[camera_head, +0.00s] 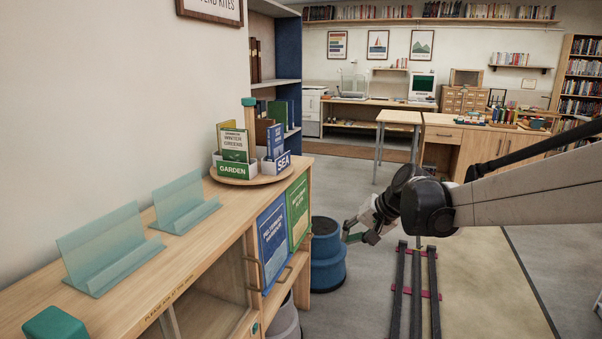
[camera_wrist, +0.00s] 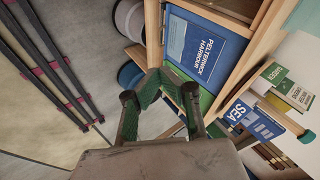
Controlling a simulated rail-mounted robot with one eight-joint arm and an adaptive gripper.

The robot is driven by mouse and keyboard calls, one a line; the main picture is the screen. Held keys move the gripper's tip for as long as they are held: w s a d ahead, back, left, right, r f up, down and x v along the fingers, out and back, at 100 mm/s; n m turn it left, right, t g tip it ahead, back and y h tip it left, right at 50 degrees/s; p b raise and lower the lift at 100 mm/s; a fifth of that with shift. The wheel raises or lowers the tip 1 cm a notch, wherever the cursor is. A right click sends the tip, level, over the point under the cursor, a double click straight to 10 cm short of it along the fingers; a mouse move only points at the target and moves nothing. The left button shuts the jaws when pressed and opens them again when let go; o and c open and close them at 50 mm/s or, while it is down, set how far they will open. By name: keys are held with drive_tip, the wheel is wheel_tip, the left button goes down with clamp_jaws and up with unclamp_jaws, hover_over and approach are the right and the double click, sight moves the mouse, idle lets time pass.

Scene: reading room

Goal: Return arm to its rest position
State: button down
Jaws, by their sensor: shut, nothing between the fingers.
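My gripper (camera_head: 350,232) hangs in the air at the end of my arm, to the right of the wooden cabinet and in front of the blue round step stool. In the wrist view, the green-padded fingers (camera_wrist: 158,76) come together at their tips, with nothing held between them. My arm reaches in from the right edge of the head view, bent down at the wrist. The gripper appears apart from the cabinet and the stool.
The wooden cabinet (camera_head: 205,238) carries two clear stands and a round turntable (camera_head: 268,178) with GARDEN and SEA boxes. Two books face out on its side. The blue stool (camera_head: 327,262) stands beside it. Dark floor rails (camera_head: 415,290) run below my arm. Tables stand farther back.

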drive_tip(key=s+d+r+n+h+p, duration=0.1)
drive_tip(key=s+d+r+h, duration=0.15)
drive_tip(key=s, duration=0.65)
drive_tip(key=s+d+r+h+p, duration=0.1)
drive_tip(key=s+r, duration=0.3)
drive_tip(key=s, duration=0.6)
drive_tip(key=s+d+f+n+t+h+p, duration=0.1)
drive_tip(key=s+d, duration=0.1)
drive_tip(key=s, duration=0.5)
drive_tip(key=s+d+f+h+p, duration=0.1)
drive_tip(key=s+d, duration=0.1)
drive_tip(key=s, duration=0.5)
drive_tip(key=shift+n+t, duration=0.4)
drive_tip(key=shift+s, duration=0.1)
